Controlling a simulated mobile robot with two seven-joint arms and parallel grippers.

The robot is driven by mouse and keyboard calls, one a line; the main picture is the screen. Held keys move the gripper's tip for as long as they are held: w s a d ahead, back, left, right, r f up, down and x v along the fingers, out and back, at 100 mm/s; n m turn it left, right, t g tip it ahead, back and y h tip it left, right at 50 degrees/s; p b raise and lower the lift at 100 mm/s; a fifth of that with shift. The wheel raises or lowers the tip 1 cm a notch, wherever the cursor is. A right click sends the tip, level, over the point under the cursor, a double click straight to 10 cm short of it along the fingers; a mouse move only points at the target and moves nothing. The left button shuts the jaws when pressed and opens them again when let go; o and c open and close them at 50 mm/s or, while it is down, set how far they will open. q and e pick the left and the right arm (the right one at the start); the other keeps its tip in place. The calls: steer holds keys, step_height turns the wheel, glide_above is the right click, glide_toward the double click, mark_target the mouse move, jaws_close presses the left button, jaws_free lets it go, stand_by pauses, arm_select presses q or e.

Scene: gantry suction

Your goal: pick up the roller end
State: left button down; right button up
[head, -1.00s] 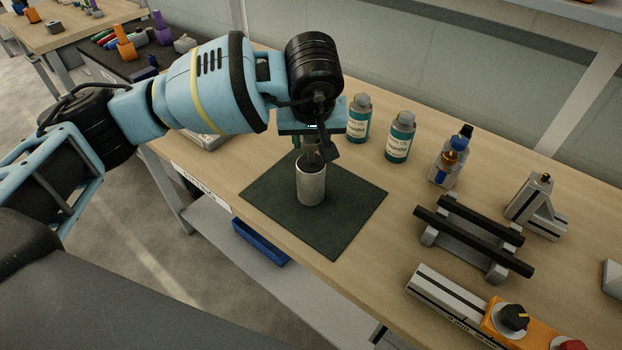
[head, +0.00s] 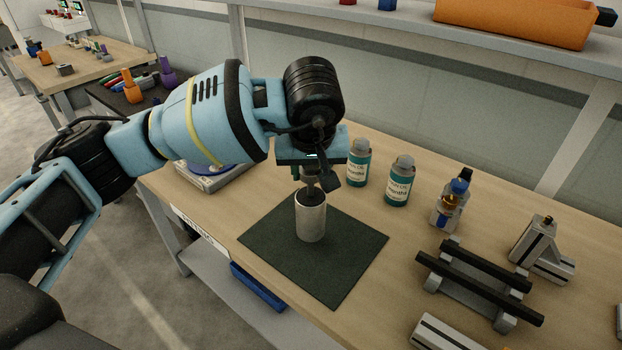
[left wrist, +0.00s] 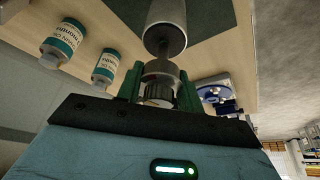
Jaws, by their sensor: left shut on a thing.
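My left gripper (head: 312,178) points down over the dark green mat (head: 340,280) and is shut on a small metal piece, which I take to be the roller end. In the left wrist view the roller end (left wrist: 158,82) is grey, round and ridged, between two green fingers. A silver cylinder (head: 311,222) stands upright on the mat directly below; its dark top also shows in the left wrist view (left wrist: 166,25). The roller end's lower part is at or just above the cylinder's top; I cannot tell if they touch. My right gripper is out of view.
Two green-labelled bottles (head: 358,165) (head: 398,183) stand behind the mat, close to the gripper. Small bottles (head: 452,205), a black-railed stand (head: 478,285) and a metal bracket (head: 543,252) are to the right. A blue-topped device (head: 212,178) lies behind my left arm.

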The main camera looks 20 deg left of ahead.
arm_select(q)
steer(key=s+a+r, duration=0.1)
steer(key=s+r, duration=0.1)
steer(key=s, duration=1.4)
steer(key=shift+b, duration=0.35)
steer(key=shift+f, duration=0.1)
